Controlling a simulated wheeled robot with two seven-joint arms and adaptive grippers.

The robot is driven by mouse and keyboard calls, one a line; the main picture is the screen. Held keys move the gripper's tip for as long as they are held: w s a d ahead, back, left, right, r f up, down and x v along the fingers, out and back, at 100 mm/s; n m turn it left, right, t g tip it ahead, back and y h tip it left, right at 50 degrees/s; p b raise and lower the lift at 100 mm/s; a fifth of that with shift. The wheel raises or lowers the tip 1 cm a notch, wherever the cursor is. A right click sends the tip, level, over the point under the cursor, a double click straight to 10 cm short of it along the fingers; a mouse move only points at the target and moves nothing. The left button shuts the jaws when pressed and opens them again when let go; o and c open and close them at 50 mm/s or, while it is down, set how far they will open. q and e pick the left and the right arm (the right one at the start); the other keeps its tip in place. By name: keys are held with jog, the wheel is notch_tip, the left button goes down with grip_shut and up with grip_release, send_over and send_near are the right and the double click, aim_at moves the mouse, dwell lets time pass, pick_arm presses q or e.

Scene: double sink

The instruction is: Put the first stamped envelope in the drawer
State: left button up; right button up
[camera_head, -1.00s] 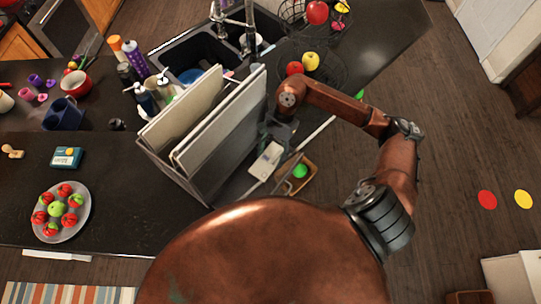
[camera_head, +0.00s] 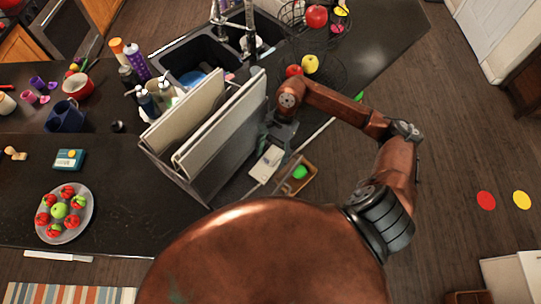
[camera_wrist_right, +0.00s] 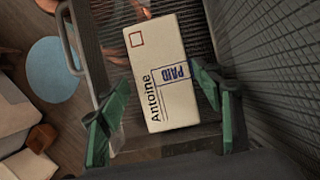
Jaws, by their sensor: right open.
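A white envelope (camera_wrist_right: 165,70) lies in the right wrist view, marked "Antoine", with a blue "PAID" stamp and a small red square. It also shows in the head view (camera_head: 267,161), beside the upright panels. My right gripper (camera_wrist_right: 162,84) is open, its green fingers on either side of the envelope's lower part. I cannot tell whether they touch it. The same gripper (camera_head: 278,135) is partly hidden by my arm in the head view. A small open wooden compartment (camera_head: 309,177) holding a green ball may be the drawer; I cannot tell. My left gripper is out of view.
A rack with tall upright panels (camera_head: 220,130) stands just left of my gripper. The sink (camera_head: 193,58), bottles and a wire fruit basket (camera_head: 325,72) are behind. A fruit plate (camera_head: 84,228) is at left. Bare counter lies between plate and rack.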

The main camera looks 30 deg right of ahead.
jog(key=b+v, duration=0.4)
jog(key=v, duration=0.7)
jog(key=shift+w+r, duration=0.15)
jog(key=shift+r, duration=0.25)
